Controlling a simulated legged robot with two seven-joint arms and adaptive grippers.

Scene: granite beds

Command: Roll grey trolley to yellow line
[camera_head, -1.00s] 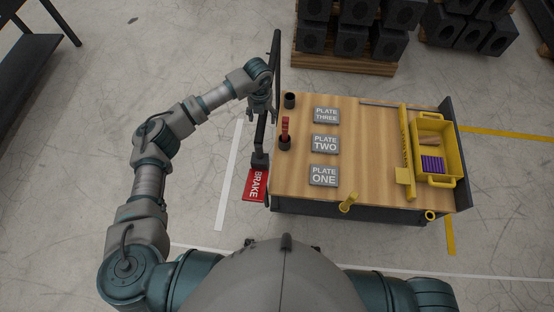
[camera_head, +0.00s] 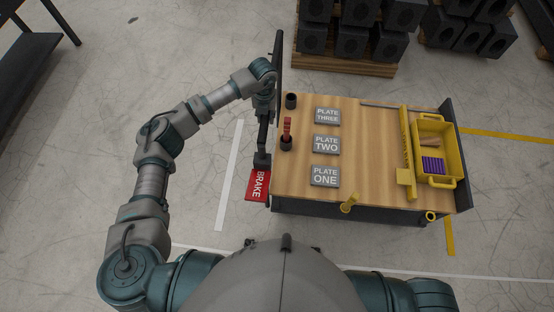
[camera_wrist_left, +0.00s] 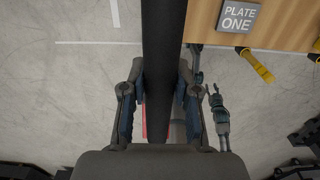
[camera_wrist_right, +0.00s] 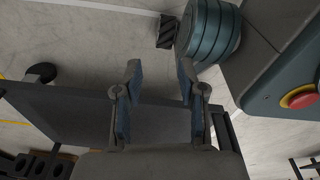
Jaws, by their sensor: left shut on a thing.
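The grey trolley has a wooden top (camera_head: 380,180) and a dark upright push handle (camera_head: 279,70) on its left end. My left gripper (camera_head: 266,100) is at that handle. In the left wrist view the handle (camera_wrist_left: 162,60) runs between the fingers of my left gripper (camera_wrist_left: 160,105), which is shut on it. A red BRAKE pedal (camera_head: 257,186) sticks out low at the trolley's left end. The yellow line (camera_head: 500,135) lies on the floor right of the trolley; part of it passes behind the trolley. My right gripper (camera_wrist_right: 158,95) is open and empty, beside the trolley's dark side (camera_wrist_right: 60,112).
The top carries PLATE ONE (camera_head: 325,176), PLATE TWO (camera_head: 326,144), PLATE THREE (camera_head: 327,115) and a yellow bin (camera_head: 451,140). Pallets of dark blocks (camera_head: 345,62) stand at the back. A dark table (camera_head: 30,60) stands at the left. White floor lines (camera_head: 229,175) lie nearby.

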